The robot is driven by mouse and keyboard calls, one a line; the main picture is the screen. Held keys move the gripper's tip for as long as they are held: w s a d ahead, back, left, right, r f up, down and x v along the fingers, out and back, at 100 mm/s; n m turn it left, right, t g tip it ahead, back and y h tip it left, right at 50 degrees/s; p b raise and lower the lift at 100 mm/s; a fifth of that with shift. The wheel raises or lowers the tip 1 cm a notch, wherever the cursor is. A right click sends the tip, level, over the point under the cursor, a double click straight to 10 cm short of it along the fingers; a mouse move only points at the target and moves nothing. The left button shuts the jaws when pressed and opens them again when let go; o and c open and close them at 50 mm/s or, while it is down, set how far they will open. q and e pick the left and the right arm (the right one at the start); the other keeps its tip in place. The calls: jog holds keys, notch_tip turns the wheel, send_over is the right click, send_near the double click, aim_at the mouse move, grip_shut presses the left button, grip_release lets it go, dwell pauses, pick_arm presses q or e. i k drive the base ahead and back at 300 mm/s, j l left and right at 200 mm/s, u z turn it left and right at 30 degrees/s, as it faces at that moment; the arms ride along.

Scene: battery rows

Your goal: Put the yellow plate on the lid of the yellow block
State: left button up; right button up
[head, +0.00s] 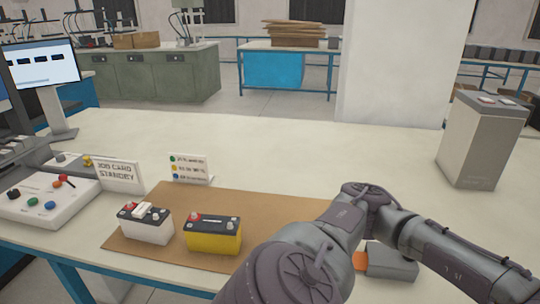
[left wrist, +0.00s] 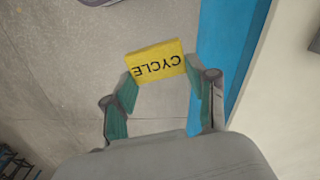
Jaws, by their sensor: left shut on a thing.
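The yellow plate (left wrist: 156,60) is a small flat piece with the black word CYCLE, upside down in the left wrist view. My left gripper (left wrist: 160,82) is shut on it, with a green-padded finger at each side. It holds the plate over the floor beside a blue table edge. The yellow block (head: 213,238) stands upright on a brown mat in the head view. Its black lid (head: 226,223) carries a red and a pale terminal, with a narrow pale strip between them. My left gripper is outside the head view. My right gripper does not show.
A white block (head: 146,228) with a black lid and a pale plate on top stands left of the yellow one on the mat (head: 175,260). A control box (head: 45,200) and signs (head: 119,176) stand left. A grey case (head: 482,140) stands right. My arm fills the front right.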

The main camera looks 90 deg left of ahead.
aim_at(212, 222)
jog(key=i+u, duration=0.1)
jog(key=u, duration=0.35)
jog(key=i+u, duration=0.1)
jog(key=u, duration=0.35)
jog(key=i+u, duration=0.1)
jog(key=u, duration=0.35)
jog(key=i+u, duration=0.1)
jog(key=u, duration=0.35)
jog(key=l+u, duration=0.1)
jog(key=u, duration=0.3)
jog(key=i+l+u, duration=0.15)
jog(key=u, duration=0.35)
jog(key=i+l+u, duration=0.25)
jog(key=u, duration=0.2)
jog(key=i, duration=0.05)
